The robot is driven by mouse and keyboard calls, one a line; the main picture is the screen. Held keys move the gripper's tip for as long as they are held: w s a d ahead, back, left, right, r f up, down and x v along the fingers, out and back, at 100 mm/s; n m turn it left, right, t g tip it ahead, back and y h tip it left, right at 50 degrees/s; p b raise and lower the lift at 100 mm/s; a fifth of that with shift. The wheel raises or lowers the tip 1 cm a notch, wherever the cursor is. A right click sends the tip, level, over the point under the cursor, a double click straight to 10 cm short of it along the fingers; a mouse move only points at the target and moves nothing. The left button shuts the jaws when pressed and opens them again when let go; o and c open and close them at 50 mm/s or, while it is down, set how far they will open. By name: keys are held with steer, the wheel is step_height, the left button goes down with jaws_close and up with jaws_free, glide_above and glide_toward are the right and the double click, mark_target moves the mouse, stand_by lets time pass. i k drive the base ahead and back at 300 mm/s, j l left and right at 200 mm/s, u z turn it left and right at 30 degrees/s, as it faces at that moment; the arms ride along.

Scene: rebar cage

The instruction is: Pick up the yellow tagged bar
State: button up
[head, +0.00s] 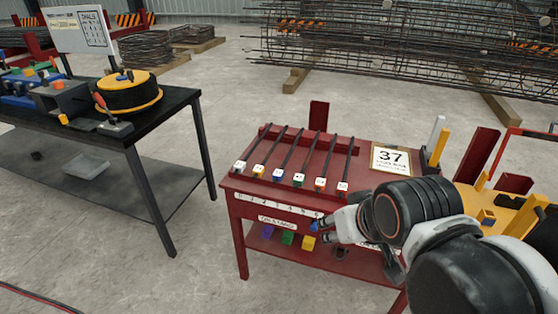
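Several dark bars lie side by side on the red table (262,194), each with a coloured tag block at its near end. The yellow tagged bar (270,152) looks to be the second from the left, with a yellow-orange tag (259,170). Another tag further right, on the fifth bar, looks orange (320,183). My gripper (319,232) is in front of the table's near edge, to the right of and nearer than the yellow tag. Its two fingertips look apart with nothing between them. It touches no bar that I can see.
Blue, green and yellow blocks (308,242) show below the tabletop. A black workbench (150,118) with a yellow-rimmed reel (130,95) is at left. Rebar cages (400,40) lie behind. Floor between the tables is clear.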

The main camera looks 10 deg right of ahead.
mark_target(259, 170)
steer(key=z, duration=2.35)
steer(key=u, duration=2.35)
steer(key=i+j+u, duration=0.2)
steer(key=i+j, duration=0.25)
steer(key=i+j+u, duration=0.2)
steer(key=i+j, duration=0.15)
steer(key=i, duration=0.2)
steer(key=z, duration=0.2)
